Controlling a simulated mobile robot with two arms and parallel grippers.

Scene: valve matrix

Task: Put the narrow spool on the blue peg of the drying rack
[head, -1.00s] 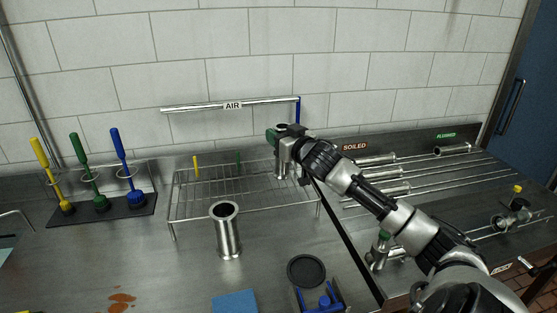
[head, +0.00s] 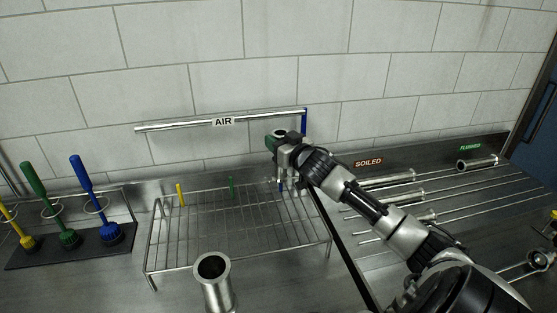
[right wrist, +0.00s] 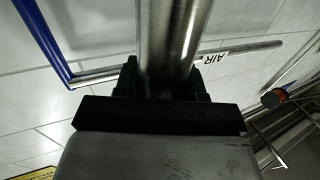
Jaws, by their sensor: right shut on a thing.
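My right gripper (head: 283,144) is shut on the narrow spool, a slim steel tube that shows best between the fingers in the right wrist view (right wrist: 172,45). In the head view the spool is partly hidden by the gripper, with a green part beside it. It is held over the back right of the wire drying rack (head: 205,245). The blue peg (head: 281,187) shows just below the gripper, and the spool appears above it. Whether they line up or touch is unclear. My left gripper is not in view.
The rack also has a yellow peg (head: 181,195) and a green peg (head: 231,187). A wider steel spool (head: 213,285) stands in front. The AIR bar (head: 180,125) with its blue post (head: 305,122) is close behind. Brushes (head: 84,185) stand left; rails with steel parts lie right.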

